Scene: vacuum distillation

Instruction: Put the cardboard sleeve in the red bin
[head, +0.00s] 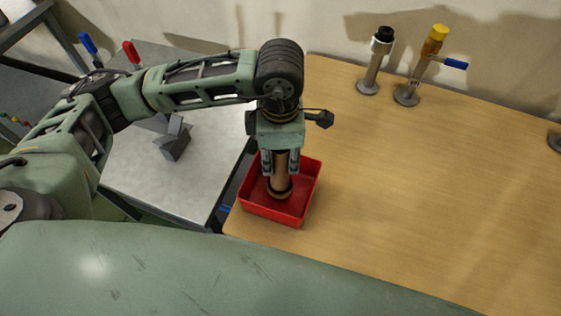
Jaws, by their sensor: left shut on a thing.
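The cardboard sleeve (281,180) is a brown upright tube with a darker ring at its lower end. The red bin (302,205) is a shallow open box near the left end of the wooden table. My left gripper (280,164) points down over the bin and is shut on the upper part of the sleeve. The sleeve's lower end is within the bin's outline; I cannot tell whether it touches the floor of the bin. My right gripper is not in view.
The wooden table (420,190) is wide and clear to the right of the bin. Two fittings, one black-topped (375,62) and one yellow-topped (425,65), stand at the back. A grey table (150,190) with a grey angular block (175,142) is at left.

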